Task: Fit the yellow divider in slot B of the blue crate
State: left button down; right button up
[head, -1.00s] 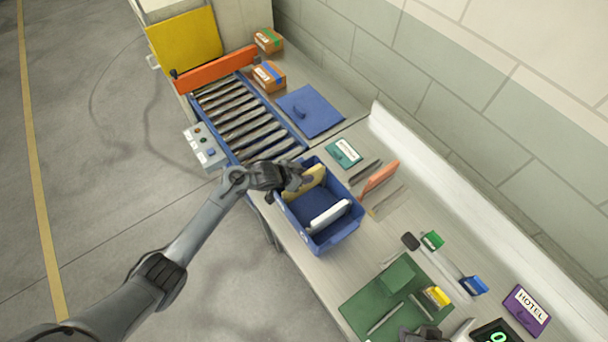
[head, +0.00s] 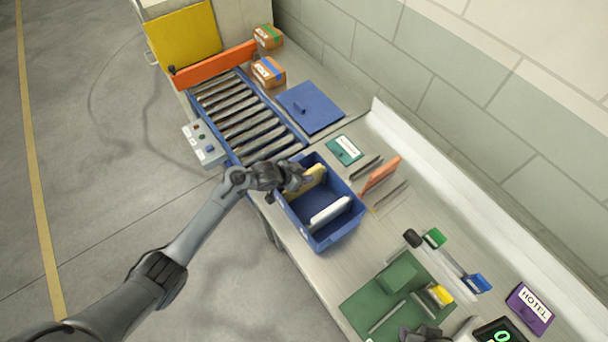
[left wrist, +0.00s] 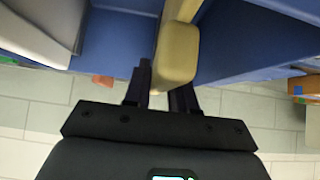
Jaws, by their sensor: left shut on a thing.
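The blue crate (head: 337,232) stands on the bench, its open top facing up. My left gripper (head: 296,183) is at the crate's upper-left end, shut on the yellow divider (head: 314,178). The divider is upright, across the crate's far end and at least partly inside it. In the left wrist view, the yellow divider (left wrist: 177,52) is between the fingers of my left gripper (left wrist: 162,92), with blue crate walls on both sides. Its lower edge and the slot letters cannot be made out. A white divider (head: 330,213) stands across the crate nearer its other end.
An orange divider (head: 381,174) stands in a rack behind the crate. A teal labelled plate (head: 345,150) and a blue panel (head: 310,108) lie nearby. The roller conveyor (head: 240,118) adjoins the upper left. A green mat (head: 362,305) with a fixture lies lower right.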

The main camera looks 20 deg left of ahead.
pick_arm(q)
jog(key=shift+f+b, duration=0.5)
jog(key=shift+f, duration=0.25)
jog(key=c, duration=0.8)
grip_release()
jog(key=shift+c, duration=0.2)
jog(key=p+v, duration=0.1)
jog(key=v, duration=1)
jog(key=shift+w, duration=0.1)
jog(key=s+r+n+g+y+p, duration=0.1)
jog(key=s+r+p, duration=0.1)
jog(key=s, duration=0.7)
jog(key=s+r+n+g+y+p, duration=0.1)
jog(key=s+r, duration=0.4)
jog(key=s, duration=0.5)
jog(key=s+r+n+g+y+p, duration=0.2)
jog(key=s+r+p, duration=0.2)
jog(key=s, duration=0.5)
jog(key=shift+s+d+n+y, duration=0.2)
jog(key=shift+d+n+y, duration=0.1)
jog(key=shift+d+y, duration=0.1)
